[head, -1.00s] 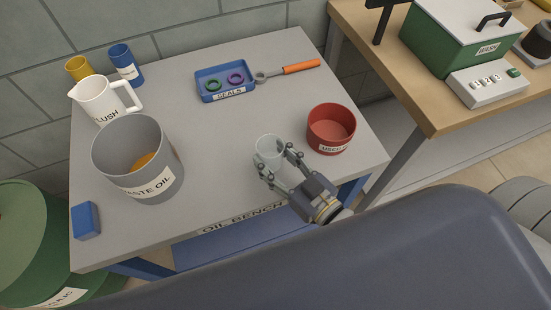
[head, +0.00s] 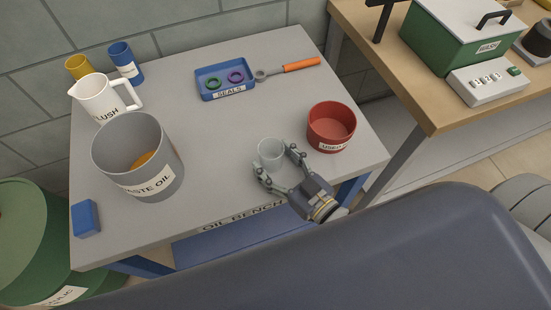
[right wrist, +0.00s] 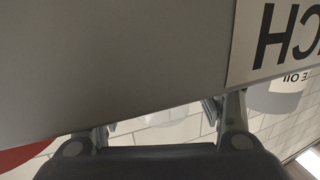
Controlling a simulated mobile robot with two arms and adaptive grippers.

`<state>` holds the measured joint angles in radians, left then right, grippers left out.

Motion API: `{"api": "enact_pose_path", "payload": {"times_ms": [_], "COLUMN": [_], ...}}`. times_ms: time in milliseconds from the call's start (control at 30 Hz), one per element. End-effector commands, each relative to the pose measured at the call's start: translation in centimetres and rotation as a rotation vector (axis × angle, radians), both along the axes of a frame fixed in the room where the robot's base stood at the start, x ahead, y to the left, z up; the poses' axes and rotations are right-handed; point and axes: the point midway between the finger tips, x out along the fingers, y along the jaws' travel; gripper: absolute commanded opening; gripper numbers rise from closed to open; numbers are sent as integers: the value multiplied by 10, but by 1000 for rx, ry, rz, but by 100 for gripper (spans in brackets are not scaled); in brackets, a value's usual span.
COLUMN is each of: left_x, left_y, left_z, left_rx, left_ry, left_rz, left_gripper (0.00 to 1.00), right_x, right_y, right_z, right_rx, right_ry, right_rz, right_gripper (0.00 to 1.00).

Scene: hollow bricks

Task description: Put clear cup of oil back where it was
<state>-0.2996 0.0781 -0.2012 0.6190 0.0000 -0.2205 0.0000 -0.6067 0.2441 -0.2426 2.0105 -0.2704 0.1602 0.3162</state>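The clear cup (head: 271,153) stands upright on the oil bench, left of the red used-oil bin. It looks pale, and I cannot make out oil in it. My right gripper (head: 276,160) is open, with one finger on each side of the cup's near side and small gaps to it. In the right wrist view the fingers (right wrist: 160,122) are spread, and the pale cup (right wrist: 165,115) shows between and beyond them, partly hidden by the gripper body. My left gripper is not in view.
The red bin (head: 331,128) is close to the gripper's right. The waste oil pot (head: 165,160), white jug (head: 95,95), seals tray (head: 224,72), orange-handled tool (head: 300,65) and blue block (head: 86,218) also stand on the bench (head: 220,140). Its middle is clear.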

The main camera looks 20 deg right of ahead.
Motion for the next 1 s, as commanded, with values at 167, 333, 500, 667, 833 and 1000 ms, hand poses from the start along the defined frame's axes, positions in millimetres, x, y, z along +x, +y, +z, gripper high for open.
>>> {"api": "enact_pose_path", "payload": {"times_ms": [167, 333, 500, 667, 833, 1000], "left_x": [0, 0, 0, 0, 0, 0], "left_y": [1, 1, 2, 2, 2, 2], "left_z": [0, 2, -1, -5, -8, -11], "left_rx": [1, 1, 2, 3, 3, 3], "left_ry": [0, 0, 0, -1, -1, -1], "left_rz": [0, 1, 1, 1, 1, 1], "left_gripper": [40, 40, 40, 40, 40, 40], "right_x": [0, 0, -15, -40, -67, -91], "right_y": [0, 0, -6, -15, -27, -36], "right_z": [0, 3, 2, 2, 4, 6], "right_rx": [0, 0, -1, -2, -1, -3], "right_ry": [0, 0, 3, 6, 6, 4], "right_rz": [0, 0, 0, 0, 0, 0], "right_gripper": [66, 66, 66, 66, 66, 66]}}
